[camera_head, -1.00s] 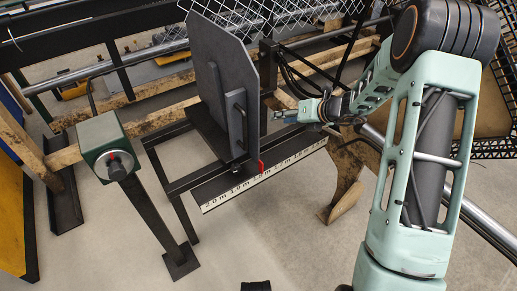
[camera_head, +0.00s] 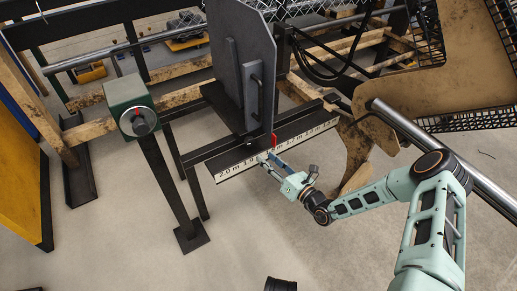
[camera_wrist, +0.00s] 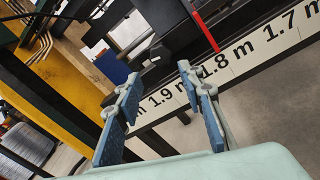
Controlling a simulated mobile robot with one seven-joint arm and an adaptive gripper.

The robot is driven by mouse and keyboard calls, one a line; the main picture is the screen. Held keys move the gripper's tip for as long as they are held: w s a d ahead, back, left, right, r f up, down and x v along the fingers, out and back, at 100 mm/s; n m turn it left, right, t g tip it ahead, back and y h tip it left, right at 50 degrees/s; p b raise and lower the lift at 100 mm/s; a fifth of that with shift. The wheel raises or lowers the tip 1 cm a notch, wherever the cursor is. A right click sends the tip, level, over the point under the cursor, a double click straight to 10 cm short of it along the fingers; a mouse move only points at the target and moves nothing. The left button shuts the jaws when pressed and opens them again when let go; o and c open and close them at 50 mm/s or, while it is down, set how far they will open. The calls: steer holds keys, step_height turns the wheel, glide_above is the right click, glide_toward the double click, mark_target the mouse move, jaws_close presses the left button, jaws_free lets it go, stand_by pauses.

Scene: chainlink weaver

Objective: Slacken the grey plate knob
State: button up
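The upright grey plate (camera_head: 228,62) stands on a dark rail and has a vertical bar handle on its face. A small dark knob-like part (camera_head: 249,141) shows low at its foot, beside the red pointer (camera_head: 274,140); I cannot tell for sure that it is the knob. In the wrist view a dark rounded part (camera_wrist: 160,52) lies beyond the fingertips, left of the red pointer (camera_wrist: 204,32). My gripper (camera_head: 268,159) is at the front edge of the rail, by the scale. In the wrist view my gripper (camera_wrist: 158,72) is open, with nothing between its blue-padded fingers.
A white metre scale (camera_head: 232,170) runs along the rail's front. A green box with a round dial (camera_head: 138,120) stands on a post at left. A steel tube (camera_head: 430,150) and a tan panel (camera_head: 445,70) lie at right.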

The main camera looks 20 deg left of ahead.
mark_target(252, 144)
steer(key=b+x, duration=0.3)
steer(key=x, duration=0.7)
steer(key=shift+w+a+b, duration=0.25)
steer(key=shift+a+b, duration=0.05)
steer(key=c, duration=0.9)
steer(key=shift+p, duration=0.35)
